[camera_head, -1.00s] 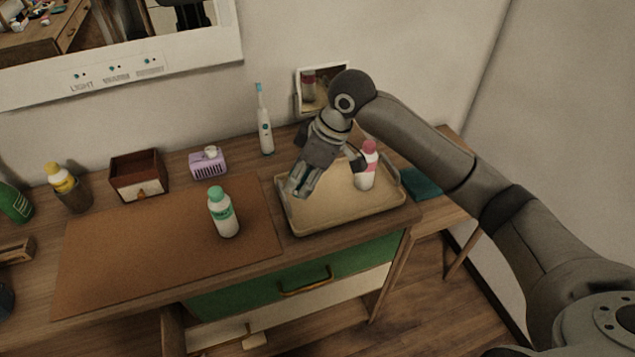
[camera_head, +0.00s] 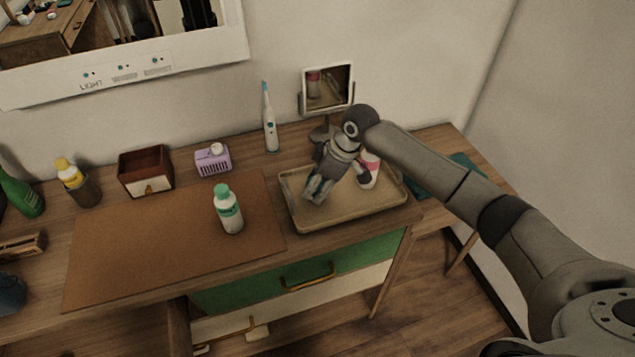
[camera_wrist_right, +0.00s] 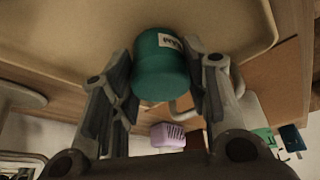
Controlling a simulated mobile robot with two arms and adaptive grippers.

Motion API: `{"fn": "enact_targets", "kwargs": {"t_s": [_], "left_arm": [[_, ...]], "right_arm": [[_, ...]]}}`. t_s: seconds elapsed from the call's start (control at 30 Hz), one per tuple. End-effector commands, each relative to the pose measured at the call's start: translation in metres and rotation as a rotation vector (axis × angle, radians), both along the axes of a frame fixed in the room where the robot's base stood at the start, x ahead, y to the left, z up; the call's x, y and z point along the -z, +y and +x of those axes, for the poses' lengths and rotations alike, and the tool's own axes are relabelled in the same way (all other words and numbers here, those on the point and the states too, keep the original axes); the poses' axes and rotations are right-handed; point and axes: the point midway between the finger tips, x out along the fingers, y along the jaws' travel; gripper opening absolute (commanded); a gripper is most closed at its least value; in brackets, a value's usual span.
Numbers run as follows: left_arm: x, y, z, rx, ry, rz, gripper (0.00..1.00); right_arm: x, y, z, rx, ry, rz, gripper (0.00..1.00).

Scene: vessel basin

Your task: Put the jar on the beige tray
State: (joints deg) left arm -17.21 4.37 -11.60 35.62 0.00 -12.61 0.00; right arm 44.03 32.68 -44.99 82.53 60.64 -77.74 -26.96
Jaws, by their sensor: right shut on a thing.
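The jar (camera_wrist_right: 161,66) is a teal cylinder with a small white label, seen between the two fingers in the right wrist view. My right gripper (camera_head: 315,192) is shut on it. In the head view the gripper points down over the left part of the beige tray (camera_head: 345,215), and the jar is mostly hidden by the fingers. The tray also shows in the right wrist view (camera_wrist_right: 60,30). I cannot tell whether the jar touches the tray. My left gripper is not in view.
A pink-capped white bottle (camera_head: 370,170) stands on the tray, close beside my right gripper. A green-capped bottle (camera_head: 229,209) stands on the brown mat (camera_head: 150,245). A mirror (camera_head: 327,88) and an electric toothbrush (camera_head: 269,122) stand behind. The tray's front right is clear.

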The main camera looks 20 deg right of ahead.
Motion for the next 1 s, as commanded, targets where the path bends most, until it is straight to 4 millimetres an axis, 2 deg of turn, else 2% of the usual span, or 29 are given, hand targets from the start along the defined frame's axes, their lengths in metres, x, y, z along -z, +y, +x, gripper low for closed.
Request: {"fn": "enact_targets", "kwargs": {"t_s": [0.13,0.17,0.33,0.73,0.87,1.0], "left_arm": [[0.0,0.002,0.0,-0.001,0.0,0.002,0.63],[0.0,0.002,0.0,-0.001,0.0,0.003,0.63],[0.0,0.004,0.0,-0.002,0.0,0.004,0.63],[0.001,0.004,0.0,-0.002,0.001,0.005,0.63],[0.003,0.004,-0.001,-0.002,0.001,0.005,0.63],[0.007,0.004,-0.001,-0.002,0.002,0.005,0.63]], "right_arm": [[0.002,0.0,0.0,0.0,-0.001,0.001,0.17],[0.003,0.0,0.0,0.0,-0.001,0.001,0.44],[0.002,0.0,0.0,0.0,-0.001,0.001,0.64],[-0.003,-0.001,0.0,0.001,-0.002,0.0,0.64],[-0.021,-0.008,-0.003,0.001,-0.005,0.0,0.64],[-0.049,-0.018,-0.009,0.001,-0.005,0.0,0.64]]}}
